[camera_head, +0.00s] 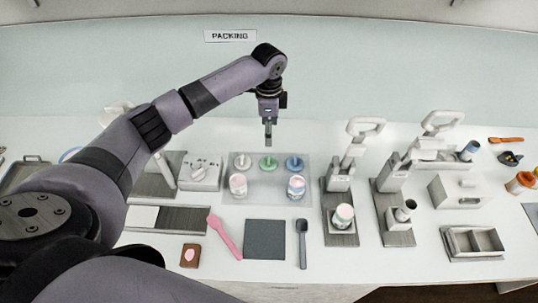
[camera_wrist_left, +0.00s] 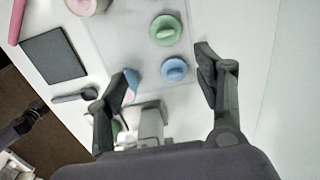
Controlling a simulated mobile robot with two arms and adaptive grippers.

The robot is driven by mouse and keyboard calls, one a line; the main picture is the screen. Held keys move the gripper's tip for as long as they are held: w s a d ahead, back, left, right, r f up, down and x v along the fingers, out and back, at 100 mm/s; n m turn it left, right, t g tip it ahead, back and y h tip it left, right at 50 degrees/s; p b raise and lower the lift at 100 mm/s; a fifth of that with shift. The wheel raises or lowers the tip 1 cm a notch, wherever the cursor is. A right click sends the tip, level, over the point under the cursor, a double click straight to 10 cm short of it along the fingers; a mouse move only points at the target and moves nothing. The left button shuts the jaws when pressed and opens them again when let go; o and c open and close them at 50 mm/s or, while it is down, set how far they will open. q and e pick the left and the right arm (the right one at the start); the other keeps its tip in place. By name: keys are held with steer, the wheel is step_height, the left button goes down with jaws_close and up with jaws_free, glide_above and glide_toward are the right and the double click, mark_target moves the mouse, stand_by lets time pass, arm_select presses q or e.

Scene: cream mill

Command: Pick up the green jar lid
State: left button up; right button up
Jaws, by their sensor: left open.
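The green jar lid (camera_head: 267,163) lies on a pale mat (camera_head: 265,200) between a white lid (camera_head: 242,161) and a blue lid (camera_head: 294,163). In the left wrist view the green lid (camera_wrist_left: 165,30) is a disc with a raised knob, beyond my fingertips and near the top. The blue lid (camera_wrist_left: 174,70) is closer, between the fingers. My left gripper (camera_head: 268,140) hangs above and behind the lids in the head view; it is open and empty in the left wrist view (camera_wrist_left: 163,65).
Two jars, one pink-topped (camera_head: 238,186) and one blue-banded (camera_head: 296,187), stand in front of the lids. A white device (camera_head: 201,172) is left of the mat, and a lever press (camera_head: 340,200) is to the right. A dark square pad (camera_head: 264,240) lies in front.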

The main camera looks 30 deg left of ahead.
arm_select(q)
steer(key=a, duration=0.1)
steer(key=b, duration=0.1)
glide_toward(269, 159)
steer(key=f+b, duration=0.3)
steer(key=f, duration=0.1)
steer(key=shift+a+b, duration=0.3)
steer(key=shift+f+b, duration=0.55)
steer(key=shift+b, duration=0.05)
arm_select(e)
steer(key=shift+s+d+f, duration=0.1)
steer(key=shift+f, duration=2.85)
arm_select(q)
steer(key=f+b, duration=0.2)
steer(key=b, duration=0.1)
steer(key=f+b, duration=0.3)
steer(key=shift+w+d+f, duration=0.1)
steer(key=shift+d+f, duration=0.05)
steer(key=shift+d, duration=0.05)
arm_select(e)
step_height(269, 159, down, 6)
arm_select(q)
steer(key=shift+c, duration=0.2)
steer(key=c, duration=0.5)
